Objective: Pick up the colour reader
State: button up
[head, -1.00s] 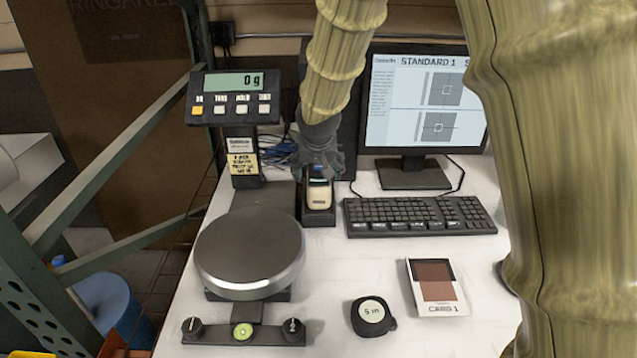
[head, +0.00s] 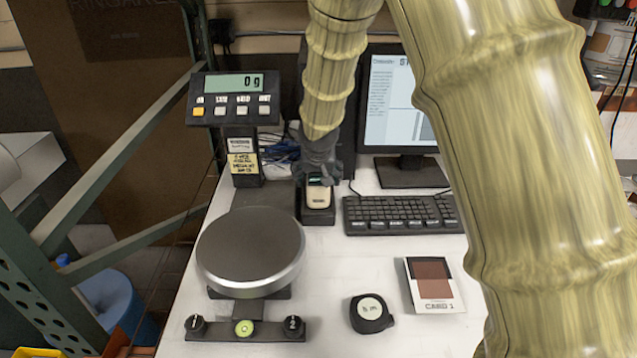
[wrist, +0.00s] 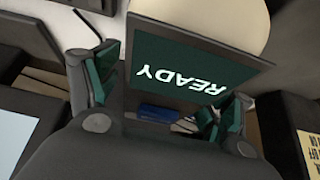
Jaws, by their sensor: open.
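The colour reader (head: 318,197) is a small cream handheld device with a dark screen, standing in a black cradle (head: 318,218) behind the scale. In the wrist view the reader (wrist: 190,70) is large and close, its dark green screen reading READY. My gripper (head: 316,172) is at the reader's top end in the head view and partly hides it. In the wrist view my gripper (wrist: 160,108) is open, with one green-padded finger left of the screen and the other near its lower right edge. I cannot tell whether either finger touches the reader.
A round-topped scale (head: 250,250) stands left of and in front of the cradle, its display (head: 233,97) behind. A keyboard (head: 400,214) and monitor (head: 405,120) are to the right. A tape measure (head: 371,312) and a colour card (head: 433,285) lie in front.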

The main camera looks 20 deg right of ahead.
jog(key=c, duration=1.6)
jog(key=shift+r, duration=0.15)
